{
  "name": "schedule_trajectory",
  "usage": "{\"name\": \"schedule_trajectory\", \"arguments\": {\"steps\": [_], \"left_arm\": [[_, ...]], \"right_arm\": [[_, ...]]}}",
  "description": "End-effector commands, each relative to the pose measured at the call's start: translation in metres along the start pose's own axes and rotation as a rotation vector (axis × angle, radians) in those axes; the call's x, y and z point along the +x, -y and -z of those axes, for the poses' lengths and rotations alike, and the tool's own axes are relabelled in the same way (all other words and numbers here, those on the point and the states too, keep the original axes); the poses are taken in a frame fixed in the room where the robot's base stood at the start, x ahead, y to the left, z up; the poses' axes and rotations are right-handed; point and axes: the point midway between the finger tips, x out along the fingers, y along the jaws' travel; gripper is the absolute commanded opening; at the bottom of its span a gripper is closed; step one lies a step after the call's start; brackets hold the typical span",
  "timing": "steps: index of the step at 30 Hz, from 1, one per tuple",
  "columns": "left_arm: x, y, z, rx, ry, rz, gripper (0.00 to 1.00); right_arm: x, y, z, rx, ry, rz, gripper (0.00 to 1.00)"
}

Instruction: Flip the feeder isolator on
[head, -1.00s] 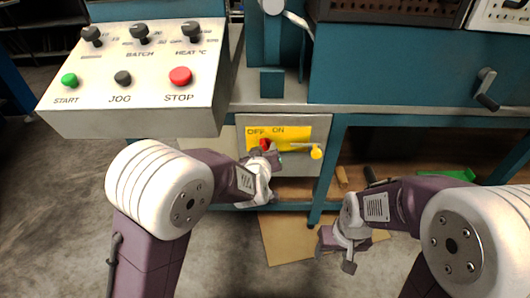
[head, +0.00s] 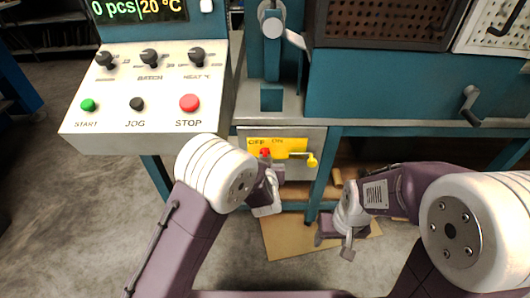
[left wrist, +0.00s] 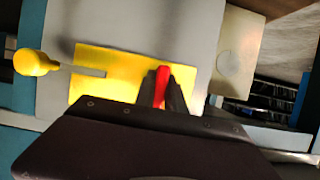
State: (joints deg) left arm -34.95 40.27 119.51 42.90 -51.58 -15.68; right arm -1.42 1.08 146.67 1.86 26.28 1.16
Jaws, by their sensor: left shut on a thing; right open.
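The feeder isolator is a red handle (head: 265,152) on a yellow plate (head: 296,146) marked OFF and ON, set in a grey box under the machine. The red handle sits below the OFF end of the lettering; its exact angle is hard to tell. My left gripper (head: 267,158) is shut on the red handle. In the left wrist view the red handle (left wrist: 162,82) shows between the dark fingers (left wrist: 162,92), in front of the yellow plate (left wrist: 118,62). My right gripper (head: 335,240) is open and empty, low in front of the bench.
A lever with a yellow knob (head: 312,161) sticks out right of the isolator. A control panel (head: 150,75) with START, JOG and STOP buttons overhangs at upper left. A cardboard sheet (head: 285,240) lies on the floor below. A crank (head: 470,105) juts out at right.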

Motion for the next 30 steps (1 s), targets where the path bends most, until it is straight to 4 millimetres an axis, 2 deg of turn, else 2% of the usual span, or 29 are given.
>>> {"name": "schedule_trajectory", "arguments": {"steps": [7, 8, 9, 10, 20, 24, 25, 30], "left_arm": [[0.001, 0.0, 0.0, 0.002, -0.005, 0.0, 0.0], [0.001, 0.0, 0.0, 0.002, -0.005, 0.0, 0.2], [0.001, 0.0, 0.0, 0.002, -0.005, 0.0, 0.31], [0.001, 0.0, 0.0, 0.002, -0.004, 0.0, 0.36], [-0.003, 0.0, 0.001, 0.001, -0.002, 0.0, 0.36], [-0.029, -0.001, 0.003, 0.003, -0.003, -0.003, 0.36], [-0.034, -0.002, -0.002, 0.001, -0.004, -0.004, 0.36], [-0.069, -0.001, -0.003, -0.001, -0.006, -0.004, 0.36]], "right_arm": [[0.001, 0.0, 0.0, 0.0, 0.0, 0.0, 0.59], [0.001, 0.0, 0.0, 0.0, 0.0, 0.0, 0.59], [0.001, 0.0, 0.0, 0.0, 0.0, 0.0, 0.59], [0.001, 0.0, 0.0, 0.0, 0.0, 0.0, 0.59], [-0.001, 0.0, 0.0, 0.0, 0.0, 0.0, 0.59], [-0.012, 0.0, 0.001, 0.0, 0.0, 0.0, 0.59], [-0.003, 0.0, 0.001, 0.0, -0.001, 0.0, 0.59], [0.011, 0.0, -0.001, 0.0, 0.001, 0.0, 0.59]]}}
